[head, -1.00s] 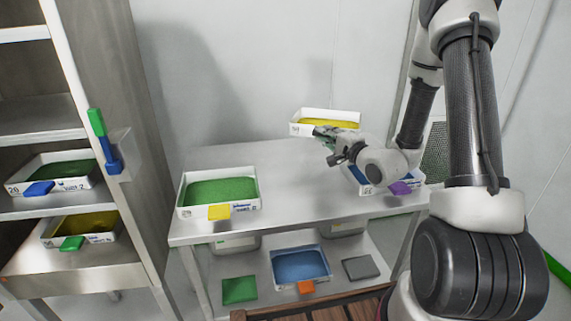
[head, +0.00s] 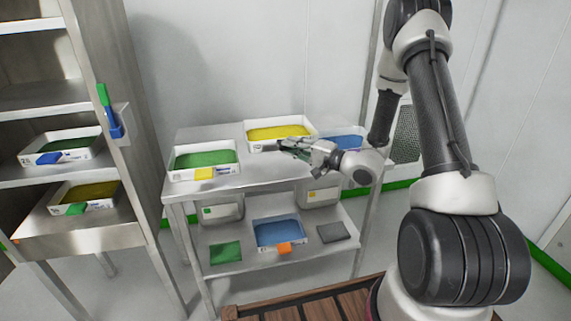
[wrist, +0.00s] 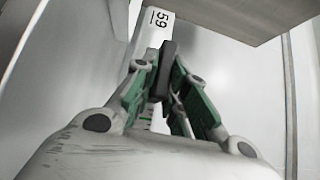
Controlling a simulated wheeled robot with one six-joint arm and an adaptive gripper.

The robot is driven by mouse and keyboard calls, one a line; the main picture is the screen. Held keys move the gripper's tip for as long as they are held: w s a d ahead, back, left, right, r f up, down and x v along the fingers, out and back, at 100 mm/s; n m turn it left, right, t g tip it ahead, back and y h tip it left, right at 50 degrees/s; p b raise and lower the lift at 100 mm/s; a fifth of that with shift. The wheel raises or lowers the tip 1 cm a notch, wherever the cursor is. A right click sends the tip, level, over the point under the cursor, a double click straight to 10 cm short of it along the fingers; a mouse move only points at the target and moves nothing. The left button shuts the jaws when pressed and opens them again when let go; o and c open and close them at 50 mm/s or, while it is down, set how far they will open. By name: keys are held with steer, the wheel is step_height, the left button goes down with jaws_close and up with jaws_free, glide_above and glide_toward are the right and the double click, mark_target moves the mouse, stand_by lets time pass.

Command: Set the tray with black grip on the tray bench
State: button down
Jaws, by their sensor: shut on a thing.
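The white tray with yellow contents (head: 249,146) is at the tray bench's top (head: 240,183), between two other trays. Its base is at or just above the surface; I cannot tell if it touches. In the wrist view, its dark grip (wrist: 167,70) sits between my fingers, below a white face marked 59 (wrist: 158,22). My gripper (head: 287,147) is shut on this black grip, reaching in from the right.
On the bench top, a green-filled tray with yellow grip (head: 204,174) stands left and a blue-filled tray (head: 345,142) right, partly behind my arm. The lower shelf holds another blue-filled tray with orange grip (head: 284,248). A rack (head: 130,150) with trays stands left.

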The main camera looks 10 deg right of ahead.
mark_target(292, 177)
step_height(292, 177, down, 8)
steer(key=shift+f, duration=0.1)
stand_by(0.4)
steer(key=c, duration=1.7)
jaws_free()
steer(key=shift+f, duration=0.1)
